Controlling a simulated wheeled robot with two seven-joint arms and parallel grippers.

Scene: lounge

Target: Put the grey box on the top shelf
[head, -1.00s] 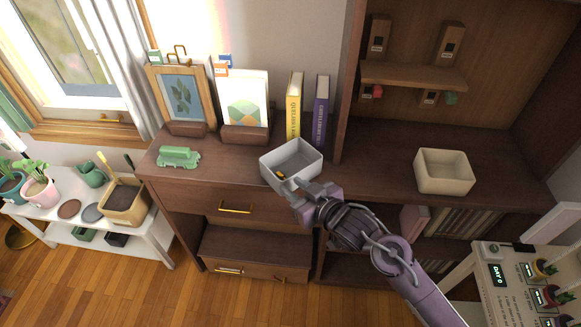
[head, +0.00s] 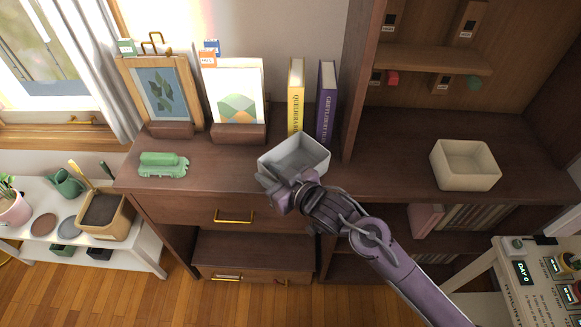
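The grey box (head: 303,153) is an open-topped tray standing at the front edge of the brown dresser top (head: 222,178). My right gripper (head: 271,183) is at the box's near left side, and its fingers overlap the near wall in the head view. The wrist and the box hide part of the fingers, so I cannot tell whether they grip the wall. The upper wooden shelf (head: 425,60) is in the cabinet at the right, above the cabinet's wide surface. My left gripper is out of view.
A cream box (head: 465,168) stands on the cabinet surface at right. Yellow (head: 296,97) and purple (head: 326,103) books stand behind the grey box, beside the cabinet's upright side panel. A green object (head: 163,164) and picture frame (head: 162,92) are at left.

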